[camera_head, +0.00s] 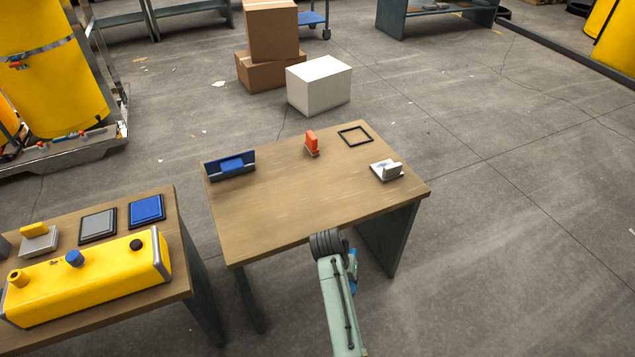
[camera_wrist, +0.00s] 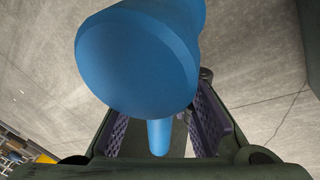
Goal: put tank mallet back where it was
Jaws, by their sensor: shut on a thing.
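The tank mallet (camera_wrist: 140,60) is blue, with a large round head that fills the upper middle of the wrist view. Its thin handle (camera_wrist: 159,138) runs down between the fingers. My gripper (camera_wrist: 162,118) is shut on the mallet. In the head view a bit of the blue mallet (camera_head: 353,264) shows beside my arm, in front of the wooden table's near edge; the fingers are hidden there. The yellow tank (camera_head: 90,275) lies on the left bench, with a blue cap (camera_head: 74,258) on top. I cannot tell which spot the mallet came from.
The wooden table (camera_head: 290,205) bears a blue holder (camera_head: 231,164), an orange item (camera_head: 312,144), a black square frame (camera_head: 343,142) and a grey-white stand (camera_head: 387,170). Its front middle is clear. The left bench also bears a grey pad (camera_head: 98,225) and a blue pad (camera_head: 147,209). A gap separates the tables.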

